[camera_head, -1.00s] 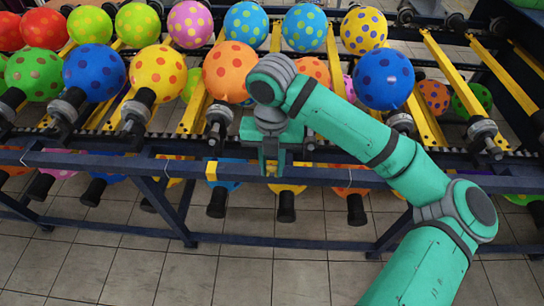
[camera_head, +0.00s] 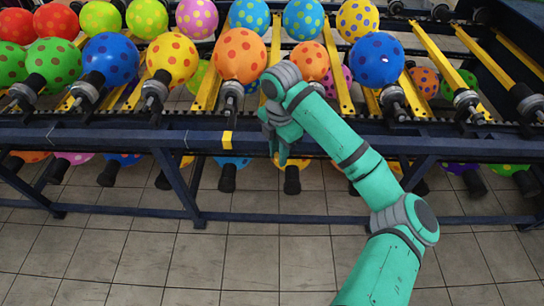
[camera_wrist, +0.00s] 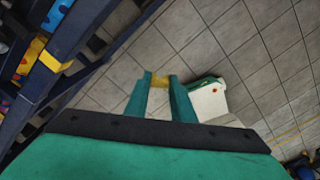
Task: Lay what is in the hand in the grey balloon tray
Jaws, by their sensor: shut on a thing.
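My gripper (camera_wrist: 161,80) has two teal fingers shut on a small yellow thing (camera_wrist: 161,82). Only a short yellow piece of it shows between the fingertips, so its full shape is hidden. In the head view my gripper (camera_head: 284,152) hangs at the near side of the balloon machine, in front of its dark blue rail, and the held thing cannot be made out there. A pale box with a green edge (camera_wrist: 208,100) is just right of the fingers in the wrist view, partly behind them. I cannot tell whether it is the grey balloon tray.
The balloon machine's rail (camera_head: 120,137) runs across the head view, with a yellow piece (camera_head: 227,139) on it. Spotted balloons, such as an orange one (camera_head: 240,54), sit on its holders, with more below. The tiled floor (camera_head: 260,258) in front is clear.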

